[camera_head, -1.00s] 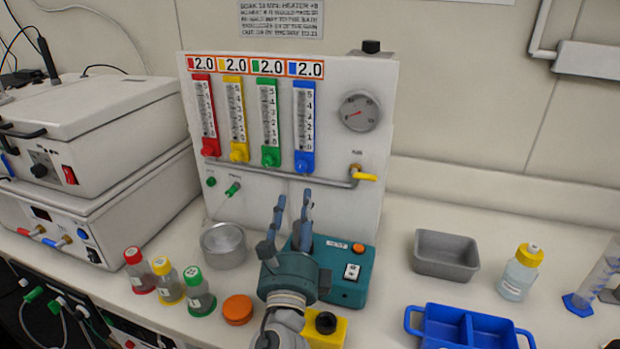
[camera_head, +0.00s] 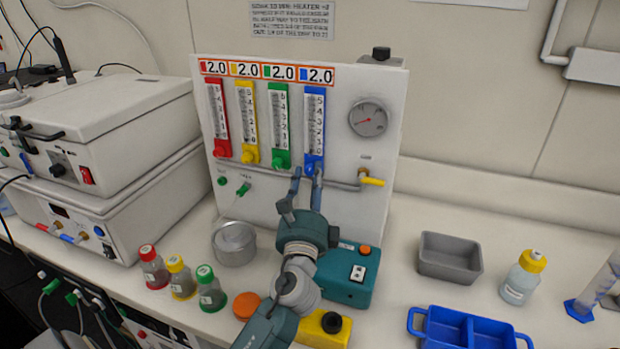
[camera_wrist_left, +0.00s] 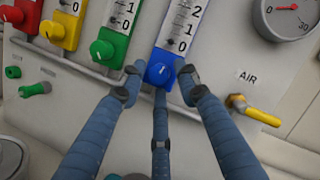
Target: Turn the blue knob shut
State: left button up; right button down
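The blue knob (camera_head: 313,165) sits at the bottom of the blue-framed flow tube (camera_head: 315,122) on the white upright panel. In the left wrist view the blue knob (camera_wrist_left: 160,71) shows a white line on its face, close to upright. My left gripper (camera_head: 308,176) reaches up to the panel just below the knob. In the left wrist view its fingers (camera_wrist_left: 160,78) are spread, one on each side of the knob and a third below it. I cannot tell whether they touch it. My right gripper is not in view.
Green (camera_head: 280,160), yellow (camera_head: 250,157) and red (camera_head: 222,150) knobs stand in a row to the left. A yellow air valve (camera_head: 371,182) is close on the right, under a pressure gauge (camera_head: 367,117). A teal box (camera_head: 350,275) stands below.

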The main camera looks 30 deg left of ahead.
pick_arm(q)
grip_shut()
jog(key=n, duration=0.1)
jog(key=n+g+p, duration=0.1)
jog(key=n, duration=0.1)
jog(key=shift+d+r+y, duration=0.1)
jog(key=shift+r+y, duration=0.1)
jog(key=shift+y, duration=0.1)
jog(key=shift+f, duration=0.1)
jog(key=shift+o, duration=1.6)
grip_release()
jog(key=shift+o, duration=0.5)
jog(key=v, duration=1.2)
